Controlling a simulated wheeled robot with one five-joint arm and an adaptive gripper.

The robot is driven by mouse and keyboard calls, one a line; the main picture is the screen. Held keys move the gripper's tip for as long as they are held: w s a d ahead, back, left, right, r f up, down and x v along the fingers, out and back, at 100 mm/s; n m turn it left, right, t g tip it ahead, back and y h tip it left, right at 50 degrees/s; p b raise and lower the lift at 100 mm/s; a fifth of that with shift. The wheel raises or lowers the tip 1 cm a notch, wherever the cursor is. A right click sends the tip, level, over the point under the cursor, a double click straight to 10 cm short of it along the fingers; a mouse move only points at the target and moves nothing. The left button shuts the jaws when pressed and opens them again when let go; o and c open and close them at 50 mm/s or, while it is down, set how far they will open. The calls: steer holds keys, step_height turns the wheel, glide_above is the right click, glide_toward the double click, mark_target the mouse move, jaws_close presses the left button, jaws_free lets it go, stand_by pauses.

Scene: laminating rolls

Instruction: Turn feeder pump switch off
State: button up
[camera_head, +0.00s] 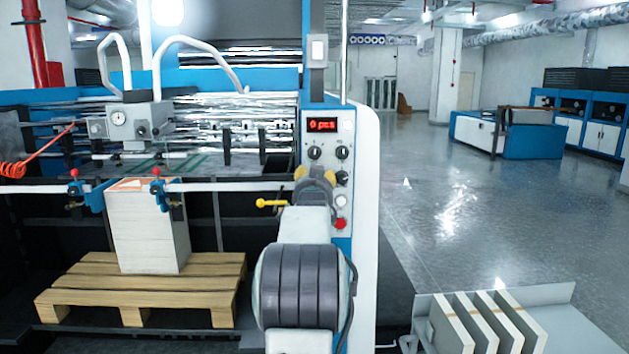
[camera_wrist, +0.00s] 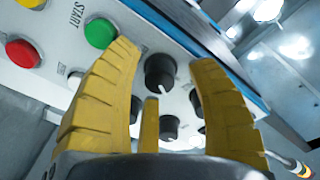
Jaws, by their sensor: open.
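The control panel (camera_head: 348,140) stands in front of me, with black rotary switches and a red display above them. In the wrist view, one black switch (camera_wrist: 160,72) with a white pointer mark sits between the fingertips. More black switches (camera_wrist: 168,127) show below it, one partly behind the right finger. I cannot read which one is the feeder pump switch. My gripper (camera_wrist: 164,56) is open, its yellow fingers apart on either side of the upper switch. Contact cannot be told. In the head view my gripper (camera_head: 314,174) is over the panel's left part and hides some of it.
A green START button (camera_wrist: 100,33) and a red button (camera_wrist: 22,52) lie left of the fingers. A yellow handle (camera_head: 271,203) sticks out left of my arm. A pallet (camera_head: 130,285) with a paper stack (camera_head: 150,235) stands left.

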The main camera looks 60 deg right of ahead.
jaws_close()
stand_by(0.5)
steer(key=shift+f+b, duration=0.1)
steer(key=shift+b, duration=0.3)
steer(key=n+b, duration=0.5)
steer(key=b, duration=0.2)
steer(key=shift+a+n+t+b, duration=0.1)
steer(key=shift+n+t+b, duration=0.2)
steer(key=shift+n+b, duration=0.1)
